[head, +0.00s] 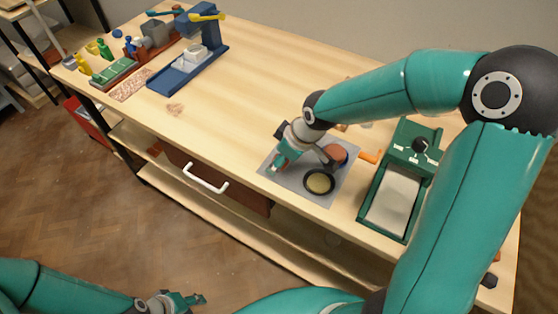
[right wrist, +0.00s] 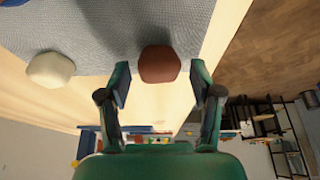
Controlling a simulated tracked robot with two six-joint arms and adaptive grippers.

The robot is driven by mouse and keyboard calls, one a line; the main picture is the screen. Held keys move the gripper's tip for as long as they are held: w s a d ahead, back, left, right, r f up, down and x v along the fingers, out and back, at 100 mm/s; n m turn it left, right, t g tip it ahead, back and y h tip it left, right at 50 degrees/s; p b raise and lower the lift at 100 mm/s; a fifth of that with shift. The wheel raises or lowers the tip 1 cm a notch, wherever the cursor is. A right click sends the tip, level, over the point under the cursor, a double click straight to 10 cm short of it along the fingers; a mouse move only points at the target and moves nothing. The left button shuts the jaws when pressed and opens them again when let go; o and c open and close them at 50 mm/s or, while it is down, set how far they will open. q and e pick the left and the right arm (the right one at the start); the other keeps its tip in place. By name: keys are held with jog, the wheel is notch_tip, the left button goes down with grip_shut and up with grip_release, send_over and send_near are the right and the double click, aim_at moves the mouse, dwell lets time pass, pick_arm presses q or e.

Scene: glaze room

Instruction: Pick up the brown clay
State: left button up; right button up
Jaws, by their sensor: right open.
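The brown clay (right wrist: 160,64) is a rounded reddish-brown lump near the edge of the grey mat (right wrist: 105,30) in the right wrist view. My right gripper (right wrist: 160,85) is open, with one finger on each side of the near part of the lump. I cannot tell whether either finger touches it. In the head view my right gripper (head: 283,158) is low over the left part of the mat (head: 290,180) and mostly hides the lump. My left gripper (head: 188,300) is far from the table, at the bottom; its jaws are too small to judge.
A cream lump (right wrist: 50,70) lies beside the brown one. A dark-rimmed dish (head: 319,182) and a reddish-brown round thing (head: 336,153) are on the mat. A green slab machine (head: 406,165) stands to the right, a blue press (head: 188,70) at the far left. The table middle is mostly clear.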

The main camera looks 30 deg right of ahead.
jog(key=shift+w+a+f, duration=0.1)
jog(key=shift+w+f, duration=0.05)
jog(key=shift+f, duration=0.35)
grip_shut()
jog(key=shift+r, duration=0.2)
